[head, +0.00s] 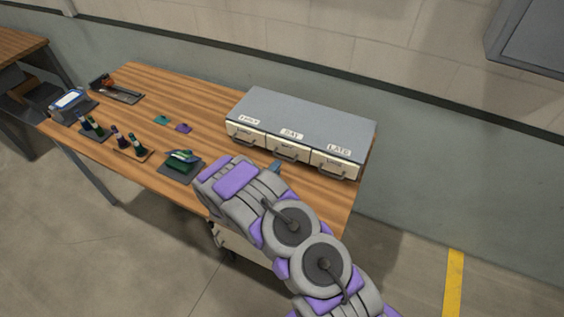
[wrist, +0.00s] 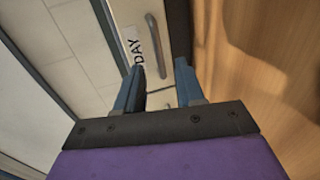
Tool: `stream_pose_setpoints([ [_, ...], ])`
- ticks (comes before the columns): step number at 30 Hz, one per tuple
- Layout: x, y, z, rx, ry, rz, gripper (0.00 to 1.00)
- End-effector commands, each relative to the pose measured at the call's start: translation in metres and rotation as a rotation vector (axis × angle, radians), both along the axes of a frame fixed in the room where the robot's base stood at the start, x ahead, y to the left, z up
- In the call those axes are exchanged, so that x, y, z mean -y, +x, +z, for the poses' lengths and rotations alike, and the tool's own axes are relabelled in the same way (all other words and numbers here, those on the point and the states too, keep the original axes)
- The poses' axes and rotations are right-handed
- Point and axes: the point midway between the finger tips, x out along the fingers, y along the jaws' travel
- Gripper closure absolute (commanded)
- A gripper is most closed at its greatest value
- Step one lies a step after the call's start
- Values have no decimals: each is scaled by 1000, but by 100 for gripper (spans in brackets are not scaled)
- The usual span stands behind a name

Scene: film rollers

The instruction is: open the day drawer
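The day drawer (head: 283,145) is the middle of three cream drawer fronts in a grey-topped cabinet (head: 310,113). It looks shut in the head view, flush with its neighbours. Its DAY label and dark bar handle (wrist: 155,42) show in the wrist view. My gripper (wrist: 160,66) is open, with its two blue fingers apart and nothing visibly held. The handle lies ahead, roughly between the fingertips; I cannot tell whether they touch it. In the head view, a blue fingertip (head: 276,166) shows just in front of the drawer; my arm hides the rest.
The LATE drawer (head: 335,164) is to the right and another labelled drawer (head: 246,134) to the left. A green item on a dark tray (head: 180,166) lies left of my arm. Bottles (head: 91,125) and other trays stand farther left on the wooden table (head: 215,110).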

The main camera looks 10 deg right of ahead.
Motion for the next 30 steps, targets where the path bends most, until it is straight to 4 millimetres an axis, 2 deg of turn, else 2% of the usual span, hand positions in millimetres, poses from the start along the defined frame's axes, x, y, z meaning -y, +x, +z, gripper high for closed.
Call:
stream_pose_setpoints([
  [6, 22, 27, -7, 2, -1, -3, 62],
  [12, 32, 43, -10, 4, 0, -2, 62],
  [24, 34, 47, -11, 1, -2, 0, 62],
  [30, 34, 47, -12, 1, -2, 0, 81],
])
